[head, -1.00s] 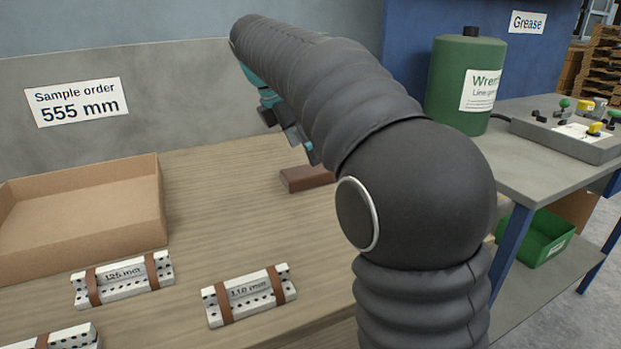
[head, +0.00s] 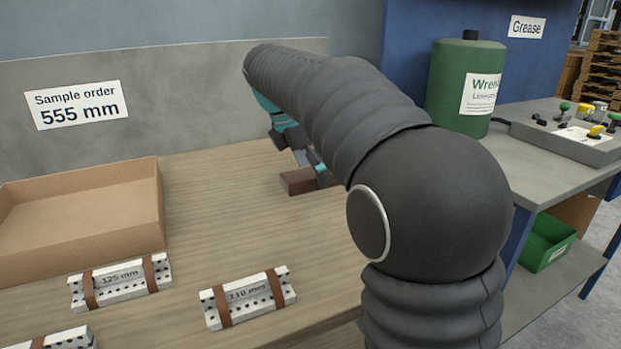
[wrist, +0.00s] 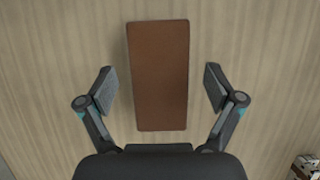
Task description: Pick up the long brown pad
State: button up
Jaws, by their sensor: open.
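The long brown pad (wrist: 158,75) lies flat on the wooden table, its long side running up and down in the wrist view. In the head view its left end (head: 297,183) shows, and my arm hides the rest. My gripper (wrist: 158,88) is open, with one finger on each side of the pad and a gap to it on both sides. In the head view my gripper (head: 309,165) is just above the pad. The wrist view does not show clearly how high the fingertips are above the table.
An open cardboard box (head: 85,215) stands at the left. Marked white blocks, 125 mm (head: 120,281) and 110 mm (head: 247,297), with brown bands lie at the front. A green grease container (head: 465,85) stands on the bench to the right. The tabletop between box and pad is clear.

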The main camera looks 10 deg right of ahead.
jog(key=shift+f, duration=0.15)
jog(key=c, duration=1.2)
jog(key=shift+c, duration=0.2)
jog(key=r, duration=0.5)
jog(key=shift+s+d+r+p, duration=0.15)
jog(key=shift+s+d+p, duration=0.05)
jog(key=shift+s+p, duration=0.15)
jog(key=s+d+r, duration=0.6)
jog(key=s, duration=0.3)
jog(key=shift+r, duration=0.15)
jog(key=shift+o, duration=1.1)
jog(key=shift+c, duration=0.4)
